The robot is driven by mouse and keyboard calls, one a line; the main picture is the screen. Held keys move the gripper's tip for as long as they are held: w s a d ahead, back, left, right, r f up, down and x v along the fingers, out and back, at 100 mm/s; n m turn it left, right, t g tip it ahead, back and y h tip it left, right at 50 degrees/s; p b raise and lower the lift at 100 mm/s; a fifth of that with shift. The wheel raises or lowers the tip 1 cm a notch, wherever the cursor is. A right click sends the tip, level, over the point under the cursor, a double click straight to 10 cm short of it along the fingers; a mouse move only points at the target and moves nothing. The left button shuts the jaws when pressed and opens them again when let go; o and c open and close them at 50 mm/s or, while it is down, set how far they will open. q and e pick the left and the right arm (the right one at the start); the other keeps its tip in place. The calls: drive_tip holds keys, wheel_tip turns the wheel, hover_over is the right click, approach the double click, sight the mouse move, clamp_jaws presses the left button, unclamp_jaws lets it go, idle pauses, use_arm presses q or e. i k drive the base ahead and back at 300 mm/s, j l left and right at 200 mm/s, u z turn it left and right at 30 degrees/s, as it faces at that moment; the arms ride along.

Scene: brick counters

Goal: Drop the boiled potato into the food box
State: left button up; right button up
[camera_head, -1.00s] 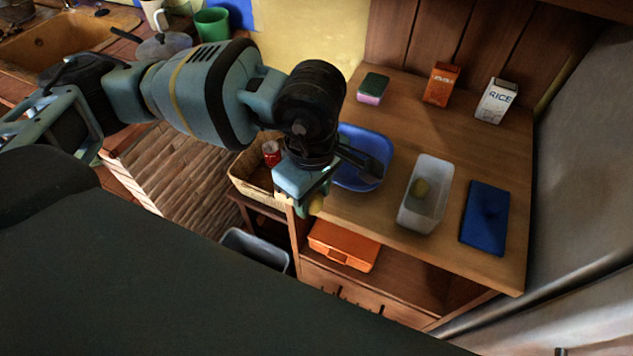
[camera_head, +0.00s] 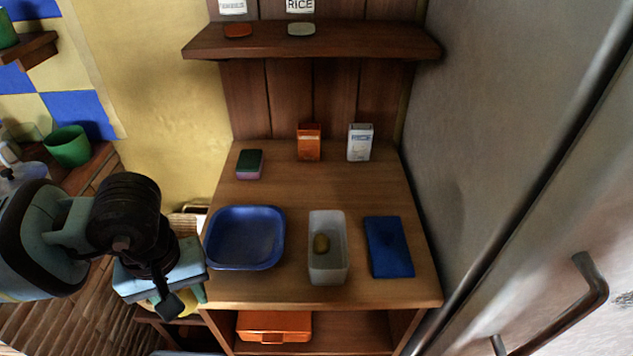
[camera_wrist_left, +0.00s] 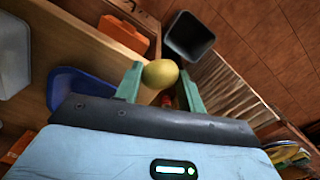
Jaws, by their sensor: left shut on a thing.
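My left gripper (camera_head: 184,302) is shut on a yellowish boiled potato (camera_wrist_left: 160,73), held between its two green fingers. In the head view the wrist mostly hides this potato, and the gripper is left of the counter's front corner. A whitish open food box (camera_head: 328,272) stands on the wooden counter, right of and apart from the gripper. In the wrist view the box (camera_wrist_left: 12,55) is cut off at the left edge. My right gripper is not in view.
A blue tray (camera_head: 245,265) stands between the gripper and the food box. A flat blue lid-like piece (camera_head: 388,247) lies right of the box. A sponge (camera_head: 249,164) and two cartons (camera_head: 309,142) stand behind. An orange case (camera_head: 274,325) is below. A grey bin (camera_wrist_left: 188,37) is on the floor.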

sight(335, 261)
drive_tip(key=j, duration=0.9)
drive_tip(key=j+z, duration=0.2)
drive_tip(key=z, duration=1)
